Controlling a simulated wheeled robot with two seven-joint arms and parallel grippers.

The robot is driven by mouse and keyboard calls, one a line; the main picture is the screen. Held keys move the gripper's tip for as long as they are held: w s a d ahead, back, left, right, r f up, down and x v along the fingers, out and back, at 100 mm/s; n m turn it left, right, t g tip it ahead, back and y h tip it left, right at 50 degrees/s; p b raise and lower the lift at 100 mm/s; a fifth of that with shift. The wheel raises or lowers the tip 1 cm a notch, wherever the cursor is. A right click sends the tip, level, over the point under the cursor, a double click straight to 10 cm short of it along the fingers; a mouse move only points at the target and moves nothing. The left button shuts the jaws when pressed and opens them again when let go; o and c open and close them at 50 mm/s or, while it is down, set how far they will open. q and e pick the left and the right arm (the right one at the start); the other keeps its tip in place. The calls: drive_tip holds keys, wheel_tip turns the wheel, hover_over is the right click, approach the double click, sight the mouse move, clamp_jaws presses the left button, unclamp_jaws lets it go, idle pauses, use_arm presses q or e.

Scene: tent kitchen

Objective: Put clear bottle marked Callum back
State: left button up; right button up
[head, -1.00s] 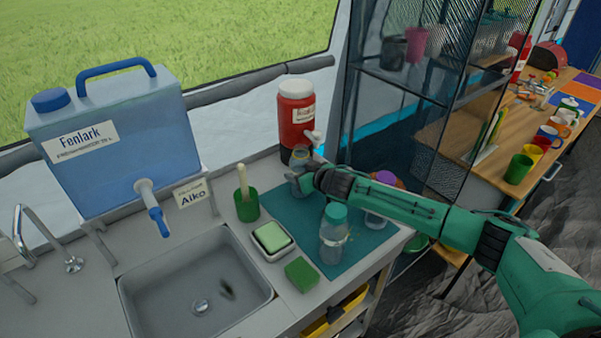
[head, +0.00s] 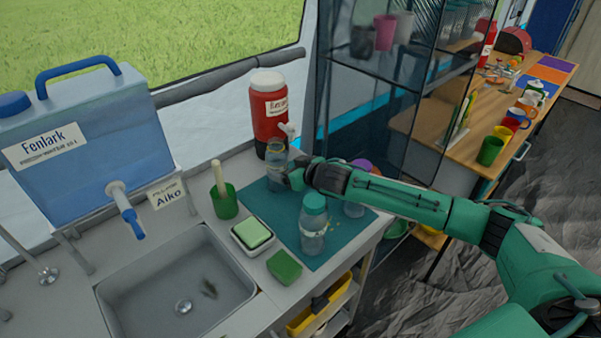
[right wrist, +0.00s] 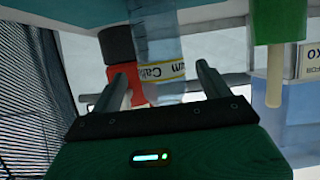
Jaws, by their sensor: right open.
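A clear bottle (head: 276,158) stands at the back of the teal mat (head: 262,197) on the counter, in front of the red dispenser. In the right wrist view, which is upside down, the clear bottle (right wrist: 163,42) has a white and yellow label reading "Callum" in part. My right gripper (head: 291,174) is beside this bottle in the head view. In the right wrist view its two open fingers (right wrist: 164,75) lie on either side of the bottle's label. I cannot tell whether they touch it. My left gripper is not in view.
A clear bottle with a teal lid (head: 314,228) stands on the mat's front, near my forearm. The red dispenser (head: 269,115), green cup (head: 223,200), sponge tray (head: 252,235) and sink (head: 180,290) surround the mat.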

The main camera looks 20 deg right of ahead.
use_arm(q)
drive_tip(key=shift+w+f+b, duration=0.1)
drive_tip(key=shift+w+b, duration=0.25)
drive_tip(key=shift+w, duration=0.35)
use_arm(e)
drive_tip(key=v, duration=0.6)
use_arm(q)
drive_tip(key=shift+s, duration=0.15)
